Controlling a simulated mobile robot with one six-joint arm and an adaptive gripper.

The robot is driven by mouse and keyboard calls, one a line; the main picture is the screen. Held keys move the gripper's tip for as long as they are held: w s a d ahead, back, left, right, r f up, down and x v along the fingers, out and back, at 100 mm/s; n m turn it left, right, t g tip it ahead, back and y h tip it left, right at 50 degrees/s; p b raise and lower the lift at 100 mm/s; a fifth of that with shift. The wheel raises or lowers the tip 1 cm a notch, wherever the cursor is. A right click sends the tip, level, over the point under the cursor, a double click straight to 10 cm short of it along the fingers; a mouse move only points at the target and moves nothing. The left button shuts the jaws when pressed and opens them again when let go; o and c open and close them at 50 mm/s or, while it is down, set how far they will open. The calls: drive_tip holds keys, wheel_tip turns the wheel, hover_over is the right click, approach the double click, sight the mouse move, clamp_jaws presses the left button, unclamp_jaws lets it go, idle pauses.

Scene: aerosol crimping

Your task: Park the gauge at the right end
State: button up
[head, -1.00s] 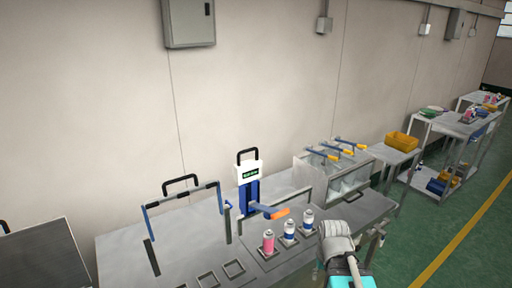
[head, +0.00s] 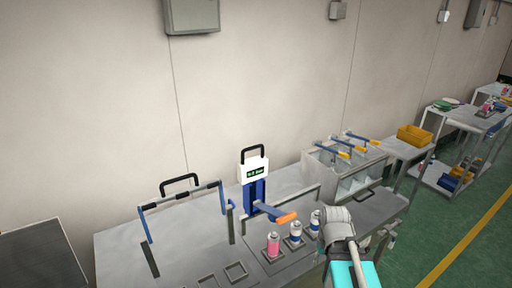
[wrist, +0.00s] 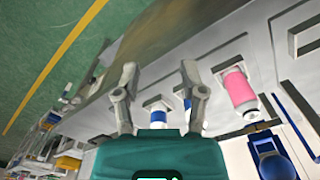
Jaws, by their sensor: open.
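The gauge (head: 255,172) stands on the bench (head: 130,250) in the head view. It has a white head with a small green display, a black loop handle, a blue column and an orange-tipped lever. A blue part, apparently of the gauge (wrist: 276,160), shows at the lower right of the wrist view. The fingertips are not clear there.
A pink can (head: 273,245) and two blue-and-white cans (head: 295,236) stand in front of the gauge; my arm partly covers the rightmost. A blue-grey frame (head: 180,199) stands left. A clear-fronted box (head: 345,172) with orange-tipped levers stands right. Empty square nests are at front left.

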drive_tip(key=shift+a+r, duration=0.1)
drive_tip(key=w+a+r+n+t+h+p, duration=0.1)
drive_tip(key=w+a+r+n+p, duration=0.15)
drive_tip(key=r+p, duration=0.25)
drive_tip(key=w+a+r+n+h+p, duration=0.1)
drive_tip(key=w+r+h+p, duration=0.15)
drive_tip(key=r+p, duration=0.3)
drive_tip(key=n+t+h+p, duration=0.3)
drive_tip(key=n+t+h, duration=0.3)
drive_tip(key=n+t, duration=0.6)
approach(249, 149)
drive_tip(key=s+a+n, duration=0.1)
drive_tip(key=shift+a+r+g, duration=0.15)
drive_tip(key=shift+r+g, duration=0.25)
drive_tip(key=shift+r, duration=0.05)
drive_tip(key=shift+w+b, duration=0.1)
drive_tip(key=shift+b, duration=0.2)
drive_tip(key=b+x, duration=0.3)
drive_tip(key=x, duration=1)
drive_tip(key=shift+w+d+f, duration=0.1)
drive_tip(key=shift+w+d, duration=0.15)
